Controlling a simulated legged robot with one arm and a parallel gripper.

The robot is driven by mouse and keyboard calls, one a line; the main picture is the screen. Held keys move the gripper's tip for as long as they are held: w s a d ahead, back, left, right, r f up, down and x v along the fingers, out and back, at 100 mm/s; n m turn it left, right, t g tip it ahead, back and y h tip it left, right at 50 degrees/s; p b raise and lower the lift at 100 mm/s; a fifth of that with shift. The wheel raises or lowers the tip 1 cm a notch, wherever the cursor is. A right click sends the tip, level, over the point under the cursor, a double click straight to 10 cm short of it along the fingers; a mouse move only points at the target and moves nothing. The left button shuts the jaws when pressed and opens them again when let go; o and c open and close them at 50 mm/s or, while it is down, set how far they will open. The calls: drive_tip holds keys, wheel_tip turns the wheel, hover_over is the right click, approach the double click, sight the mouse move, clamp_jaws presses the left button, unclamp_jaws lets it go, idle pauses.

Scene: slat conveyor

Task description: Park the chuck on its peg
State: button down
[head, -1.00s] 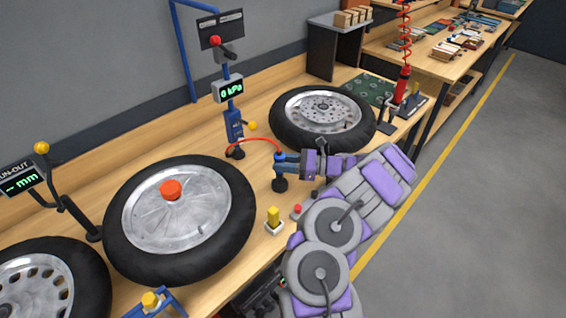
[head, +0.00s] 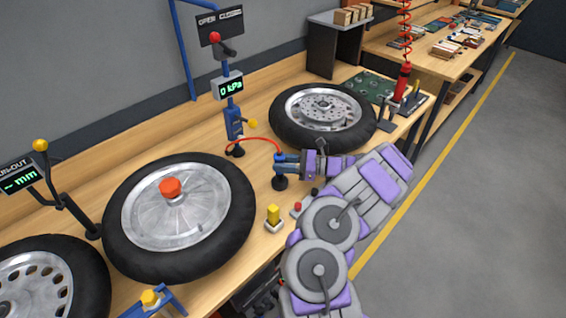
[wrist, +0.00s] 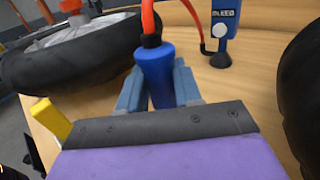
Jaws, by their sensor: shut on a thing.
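The chuck (head: 279,158) is a small blue cylinder with a red hose curving from its top to the blue inflator post (head: 233,122). My gripper (head: 286,163) is shut on the chuck, coming from the right. In the wrist view the chuck (wrist: 154,76) stands roughly upright between the blue-grey fingers (wrist: 158,90). A short black peg with a round base (head: 280,184) stands on the bench directly below the chuck in the head view. The chuck's lower end is hidden by the fingers, so I cannot tell whether it is seated on the peg.
A tyred wheel with a red hub cap (head: 180,260) lies left, and another wheel (head: 285,134) lies behind my gripper. The gauge (head: 229,87) reads 0 kPa.

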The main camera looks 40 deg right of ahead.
drive_tip(key=shift+f, duration=0.25)
drive_tip(key=c, duration=0.7)
unclamp_jaws()
drive_tip(key=shift+r, duration=0.1)
drive_tip(key=shift+r+p, duration=3.9)
drive_tip(key=shift+r, duration=1.55)
